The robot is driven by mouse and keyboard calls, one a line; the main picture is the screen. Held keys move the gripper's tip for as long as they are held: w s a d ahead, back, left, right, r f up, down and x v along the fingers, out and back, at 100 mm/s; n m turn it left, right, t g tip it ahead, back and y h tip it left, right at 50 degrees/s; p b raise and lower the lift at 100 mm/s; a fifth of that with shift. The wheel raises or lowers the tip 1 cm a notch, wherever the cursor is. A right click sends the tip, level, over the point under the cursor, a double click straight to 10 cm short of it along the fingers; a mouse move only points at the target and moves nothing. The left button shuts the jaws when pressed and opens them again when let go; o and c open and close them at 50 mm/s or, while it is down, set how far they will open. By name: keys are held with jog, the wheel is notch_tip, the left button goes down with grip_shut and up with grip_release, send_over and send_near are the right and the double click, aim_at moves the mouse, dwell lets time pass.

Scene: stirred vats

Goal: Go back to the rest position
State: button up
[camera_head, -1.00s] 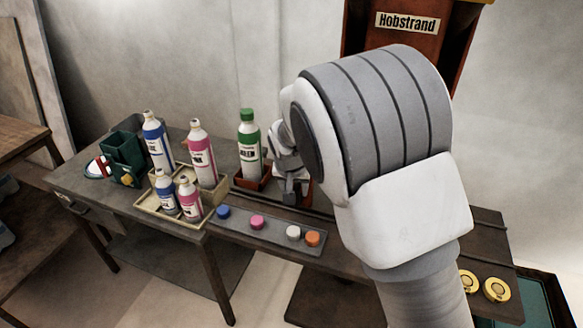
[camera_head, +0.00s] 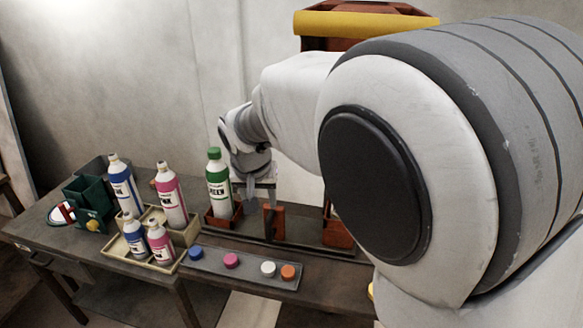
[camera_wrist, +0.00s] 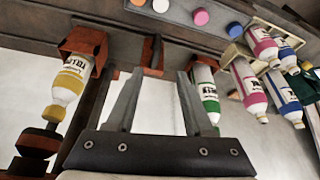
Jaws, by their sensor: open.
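My gripper (camera_head: 262,188) is open and empty just right of the green-capped bottle (camera_head: 217,182), above the bench. In the wrist view my gripper (camera_wrist: 158,82) shows two spread fingers with nothing between them. The green-labelled bottle (camera_wrist: 206,90) stands partly hidden behind the right finger there. A yellow-labelled bottle (camera_wrist: 72,80) sits in a red-brown holder (camera_wrist: 84,40) at the left of the wrist view. In the head view my arm hides the right side of the bench.
Blue and pink ink bottles stand in a cream tray (camera_head: 190,235) on the bench. A grey strip (camera_head: 243,268) in front carries several coloured caps. A dark green bin (camera_head: 85,200) stands at the left. A red-brown upright (camera_head: 270,221) stands close to my gripper.

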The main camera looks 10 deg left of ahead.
jog(key=s+d+r+m+p, duration=0.1)
jog(key=s+d+r, duration=0.3)
jog(key=d, duration=0.6)
jog(key=s+d+r, duration=0.1)
jog(key=d+r, duration=0.4)
jog(key=d, duration=0.6)
jog(key=s+d+m+t+h+p, duration=0.1)
jog(key=s+d, duration=1.1)
jog(key=s, duration=0.2)
jog(key=shift+s+d+r, duration=0.2)
jog(key=shift+s+r, duration=0.2)
